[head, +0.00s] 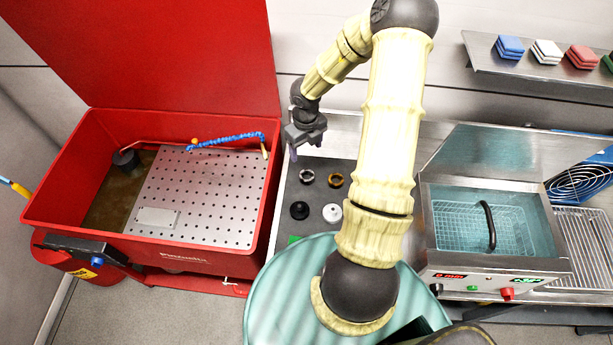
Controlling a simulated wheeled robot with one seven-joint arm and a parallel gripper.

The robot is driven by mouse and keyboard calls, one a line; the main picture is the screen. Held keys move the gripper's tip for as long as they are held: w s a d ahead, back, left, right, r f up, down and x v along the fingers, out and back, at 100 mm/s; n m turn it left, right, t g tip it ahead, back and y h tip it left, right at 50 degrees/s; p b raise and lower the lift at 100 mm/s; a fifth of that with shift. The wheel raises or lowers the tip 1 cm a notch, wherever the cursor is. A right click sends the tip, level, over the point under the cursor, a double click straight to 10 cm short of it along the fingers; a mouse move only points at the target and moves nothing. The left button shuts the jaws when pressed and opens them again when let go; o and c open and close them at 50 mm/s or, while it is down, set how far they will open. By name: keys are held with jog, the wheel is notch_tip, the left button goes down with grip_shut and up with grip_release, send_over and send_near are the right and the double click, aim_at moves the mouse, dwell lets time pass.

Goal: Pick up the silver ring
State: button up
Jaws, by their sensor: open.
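Several small round parts lie on the dark mat (317,195) on the steel bench. A bright silver-white round part (332,213) is at the front right of the group and looks like the silver ring; its centre is too small to make out clearly. A dark grey ring (307,176) is at the back left, a bronze ring (336,180) at the back right, and a black round part (299,211) at the front left. My gripper (305,146) is open and empty, behind the group and apart from all of them.
A red parts washer (190,259) with a perforated plate stands left of the mat. To the right is an ultrasonic bath (494,266) with a wire basket. A shelf (490,62) with folded cloths is at the upper right. My arm crosses just right of the parts.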

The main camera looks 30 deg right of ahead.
send_over(307, 172)
jog(key=f, duration=0.7)
jog(key=shift+s+a+f, duration=0.15)
jog(key=shift+s+a, duration=0.2)
jog(key=shift+s, duration=0.05)
jog(key=shift+p, duration=0.3)
jog(key=f, duration=0.1)
jog(key=f+p, duration=0.1)
jog(key=f, duration=0.2)
jog(key=shift+s+a+f, duration=0.1)
jog(key=shift+s+f, duration=0.25)
jog(key=shift+w+f, duration=0.1)
jog(key=shift+f, duration=0.2)
